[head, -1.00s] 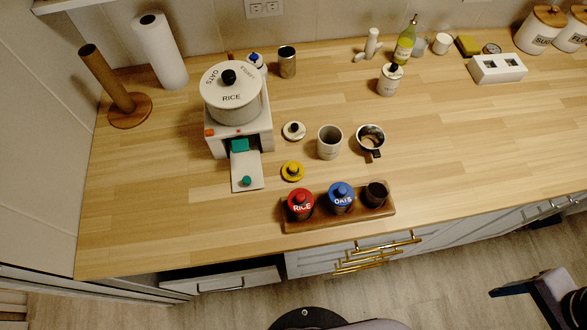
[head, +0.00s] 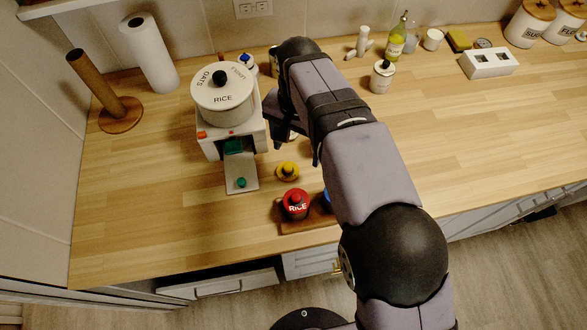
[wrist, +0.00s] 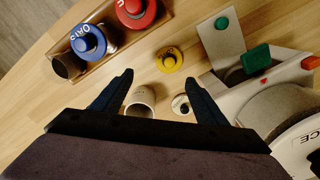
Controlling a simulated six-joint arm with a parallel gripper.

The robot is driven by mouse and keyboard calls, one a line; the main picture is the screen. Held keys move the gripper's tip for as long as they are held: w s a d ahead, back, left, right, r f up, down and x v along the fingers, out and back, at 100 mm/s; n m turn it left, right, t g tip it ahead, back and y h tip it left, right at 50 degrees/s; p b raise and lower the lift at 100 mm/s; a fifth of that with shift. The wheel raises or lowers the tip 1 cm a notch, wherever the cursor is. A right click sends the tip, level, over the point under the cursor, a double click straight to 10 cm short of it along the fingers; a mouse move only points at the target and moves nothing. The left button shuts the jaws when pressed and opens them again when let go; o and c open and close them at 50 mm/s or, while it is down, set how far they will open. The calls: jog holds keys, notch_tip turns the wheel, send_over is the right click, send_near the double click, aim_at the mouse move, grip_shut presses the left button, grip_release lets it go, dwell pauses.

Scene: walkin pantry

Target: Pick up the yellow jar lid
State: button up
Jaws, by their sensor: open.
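The yellow jar lid (head: 287,171) lies flat on the wooden counter, knob up, between the dispenser's tray and the jar rack. It also shows in the wrist view (wrist: 169,60), beyond the fingertips and roughly midway between them. My gripper (wrist: 158,77) is open and empty, held above the counter and apart from the lid. In the head view my arm reaches over the counter and hides part of it.
A white dispenser (head: 228,136) stands left of the lid. A red-lidded jar (head: 295,204) stands in a wooden rack (wrist: 107,58) with a blue-lidded jar (wrist: 88,42) and a dark open jar (wrist: 66,66).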

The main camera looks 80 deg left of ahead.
aim_at(288, 167)
jog(key=shift+s+a, duration=0.2)
jog(key=shift+s, duration=0.75)
jog(key=shift+s+d+f+p, duration=0.1)
jog(key=shift+f+p, duration=0.85)
jog(key=shift+f, duration=0.9)
jog(key=shift+d+f+p, duration=0.1)
jog(key=shift+f+p, duration=0.8)
jog(key=shift+f, duration=0.95)
jog(key=c, duration=1.1)
